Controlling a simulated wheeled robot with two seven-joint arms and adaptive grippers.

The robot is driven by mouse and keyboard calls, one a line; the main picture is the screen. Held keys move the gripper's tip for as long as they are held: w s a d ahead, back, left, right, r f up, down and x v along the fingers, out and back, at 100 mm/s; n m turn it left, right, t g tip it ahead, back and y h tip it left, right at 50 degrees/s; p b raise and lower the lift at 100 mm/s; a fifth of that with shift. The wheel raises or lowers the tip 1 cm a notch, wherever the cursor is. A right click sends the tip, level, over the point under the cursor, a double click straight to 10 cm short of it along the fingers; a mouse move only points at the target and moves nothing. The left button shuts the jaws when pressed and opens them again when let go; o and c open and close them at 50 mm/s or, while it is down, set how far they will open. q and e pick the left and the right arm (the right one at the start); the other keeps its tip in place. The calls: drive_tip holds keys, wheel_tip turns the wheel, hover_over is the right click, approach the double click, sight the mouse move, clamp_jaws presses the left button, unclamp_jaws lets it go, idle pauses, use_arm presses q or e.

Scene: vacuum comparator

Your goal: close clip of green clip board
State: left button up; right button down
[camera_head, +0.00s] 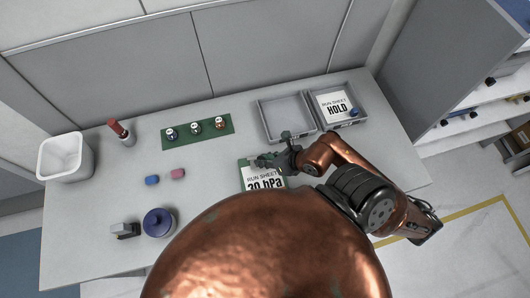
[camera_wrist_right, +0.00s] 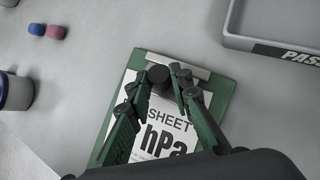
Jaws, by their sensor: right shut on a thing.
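The green clip board (camera_head: 242,162) lies on the table near its front middle, with a white run sheet (camera_head: 264,181) reading "20 hPa" on it. In the right wrist view the board (camera_wrist_right: 219,92) is tilted in the picture, and its metal clip (camera_wrist_right: 196,70) runs along the far edge. A dark round knob (camera_wrist_right: 158,74) sits at the clip, between the fingertips of my right gripper (camera_wrist_right: 167,76). My right gripper (camera_head: 268,161) is shut on the clip's knob; the fingers hide part of the clip and sheet. My left gripper is not in view.
Two grey trays, an empty one (camera_head: 262,109) and one holding a "HOLD" sheet (camera_head: 336,106), stand behind the board. A green strip (camera_head: 183,143) with several knobs, a blue pot (camera_head: 159,223) and a white bin (camera_head: 63,158) are to the left.

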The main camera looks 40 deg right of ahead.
drive_tip(key=shift+s+t+p, duration=0.15)
drive_tip(key=shift+t+p, duration=0.15)
drive_tip(key=shift+s+a+f+n+t+h, duration=0.2)
drive_tip(key=shift+a+n+t+h, duration=0.1)
drive_tip(key=shift+t, duration=0.1)
drive_tip(key=shift+s+f+t, duration=0.15)
drive_tip(key=shift+f+t, duration=0.1)
drive_tip(key=shift+t, duration=0.25)
drive_tip(key=shift+a+f+n+t+h, duration=0.1)
drive_tip(key=shift+a+n+t+h, duration=0.05)
drive_tip(key=shift+n+t+h, duration=0.15)
drive_tip(key=c, duration=1.7)
unclamp_jaws()
drive_tip(key=shift+c, duration=0.2)
